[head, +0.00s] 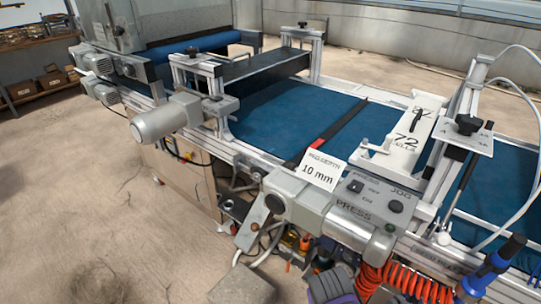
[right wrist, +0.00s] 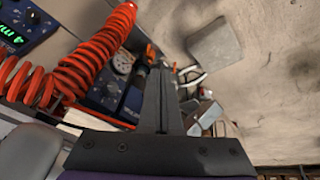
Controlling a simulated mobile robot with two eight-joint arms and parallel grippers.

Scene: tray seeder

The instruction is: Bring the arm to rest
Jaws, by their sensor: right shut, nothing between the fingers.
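My right gripper (right wrist: 160,78) shows in the right wrist view with its two dark fingers together and nothing between them. It is over the cluttered area beside the machine, with bare concrete floor to the right in that view. In the head view, a purple and dark grey part, which looks like my right wrist, is at the bottom edge below the control box; its fingertips are hard to make out there. My left gripper is not in the head view.
The seeder's blue belt (head: 285,112) runs past a control box (head: 367,205) and a "10 mm" card (head: 318,172). An orange coiled hose (head: 412,285) hangs near my right wrist; it also shows in the right wrist view (right wrist: 85,62). A blue-handled tool (head: 492,262) is at right. Floor at left is clear.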

